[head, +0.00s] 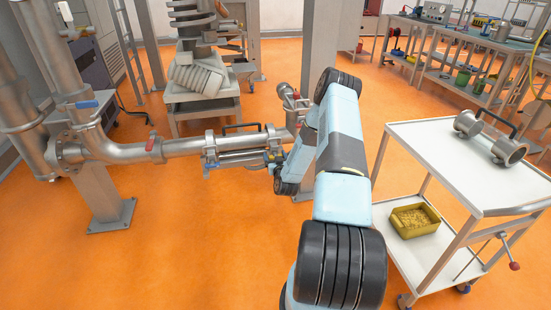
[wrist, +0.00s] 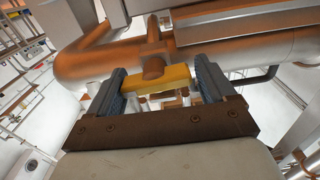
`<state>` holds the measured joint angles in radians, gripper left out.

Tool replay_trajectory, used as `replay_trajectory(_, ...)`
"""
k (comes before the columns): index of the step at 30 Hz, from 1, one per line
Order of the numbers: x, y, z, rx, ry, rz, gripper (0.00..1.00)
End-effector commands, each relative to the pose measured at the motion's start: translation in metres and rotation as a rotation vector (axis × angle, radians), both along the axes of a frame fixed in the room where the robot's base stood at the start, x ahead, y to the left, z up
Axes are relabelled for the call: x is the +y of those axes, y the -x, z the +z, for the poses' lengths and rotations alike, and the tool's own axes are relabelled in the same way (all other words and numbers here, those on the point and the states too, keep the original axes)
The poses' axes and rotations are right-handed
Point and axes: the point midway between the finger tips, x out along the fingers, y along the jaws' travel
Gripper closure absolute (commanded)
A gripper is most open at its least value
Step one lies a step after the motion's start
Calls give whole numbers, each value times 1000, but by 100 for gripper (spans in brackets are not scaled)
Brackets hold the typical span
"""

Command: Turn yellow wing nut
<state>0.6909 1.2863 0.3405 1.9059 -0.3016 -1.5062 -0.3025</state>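In the head view my gripper (head: 266,158) is at the right part of the steel pipe clamp assembly (head: 235,142), and I cannot make out the nut there.
A steel pipe (head: 185,147) runs left from the clamp to a valve with a blue handle (head: 86,104). A white trolley (head: 440,150) at right carries a pipe piece with a handle (head: 490,138) and a yellow bin (head: 413,220). The orange floor in front is clear.

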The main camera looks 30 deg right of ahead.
Motion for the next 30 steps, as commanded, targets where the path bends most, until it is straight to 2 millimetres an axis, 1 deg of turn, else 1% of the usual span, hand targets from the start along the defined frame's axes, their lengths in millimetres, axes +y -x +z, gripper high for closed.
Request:
replay_trajectory(1, -1, 0, 0, 0, 1, -1, 11)
replay_trajectory(4, -2, 1, -1, 2, 2, -3, 2)
replay_trajectory(11, -3, 1, -1, 3, 2, -4, 2)
replay_trajectory(14, -2, 5, -1, 4, 2, -5, 2)
replay_trajectory(16, 0, 11, -2, 5, 3, -4, 2)
replay_trajectory(20, 6, 31, -2, 7, 1, -4, 2)
replay_trajectory(30, 25, 95, -3, 7, 1, -3, 2)
